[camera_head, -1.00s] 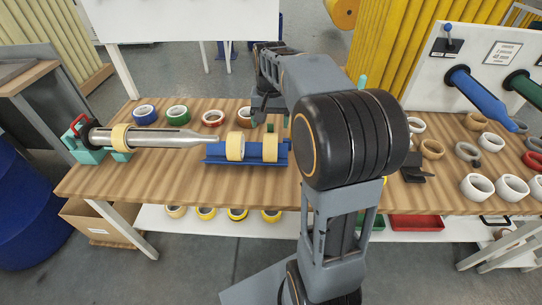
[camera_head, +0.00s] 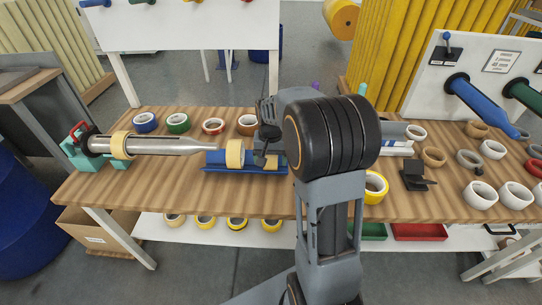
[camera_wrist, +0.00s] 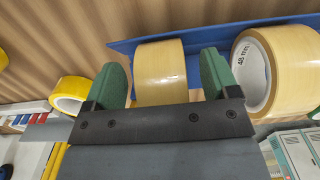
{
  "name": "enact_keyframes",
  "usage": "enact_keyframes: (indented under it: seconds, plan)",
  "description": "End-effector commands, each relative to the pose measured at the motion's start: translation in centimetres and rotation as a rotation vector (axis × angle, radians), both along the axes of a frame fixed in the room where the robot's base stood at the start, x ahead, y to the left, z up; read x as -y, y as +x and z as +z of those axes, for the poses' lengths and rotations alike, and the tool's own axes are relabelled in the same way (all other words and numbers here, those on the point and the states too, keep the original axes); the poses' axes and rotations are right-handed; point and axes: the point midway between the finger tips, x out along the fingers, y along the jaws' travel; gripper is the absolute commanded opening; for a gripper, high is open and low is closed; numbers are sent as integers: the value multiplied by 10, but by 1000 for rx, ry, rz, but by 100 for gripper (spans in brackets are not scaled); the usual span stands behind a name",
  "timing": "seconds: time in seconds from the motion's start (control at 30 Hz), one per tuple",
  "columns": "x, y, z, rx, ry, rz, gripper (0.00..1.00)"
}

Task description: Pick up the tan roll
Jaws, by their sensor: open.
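A blue cradle (camera_head: 212,166) lies on the table and holds two tan rolls. One tan roll (camera_head: 235,154) shows standing in it in the head view, left of my gripper; in the wrist view a tan roll labelled 48 mm (camera_wrist: 282,72) stands at the right. The other tan roll (camera_wrist: 161,72) is between my green fingers in the wrist view and is mostly hidden behind my gripper in the head view. My gripper (camera_head: 262,158) is open, with one finger on each side of that roll (camera_wrist: 165,85). I cannot tell whether the fingers touch it.
Coloured rolls line the back edge. A yellow roll (camera_head: 375,188) and a black dispenser (camera_head: 414,177) are at the right. The front left tabletop is clear.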

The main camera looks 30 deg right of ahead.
Motion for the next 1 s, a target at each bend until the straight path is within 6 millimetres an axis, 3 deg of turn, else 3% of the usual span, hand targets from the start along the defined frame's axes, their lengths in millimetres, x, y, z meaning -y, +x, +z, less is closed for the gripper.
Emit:
enact_keyframes:
  seconds: [0.13,0.4,1.0]
  plan:
    - [0,0,-12,-1,0,0,81]
    - [0,0,-13,0,0,0,81]
    - [0,0,-13,0,0,0,23]
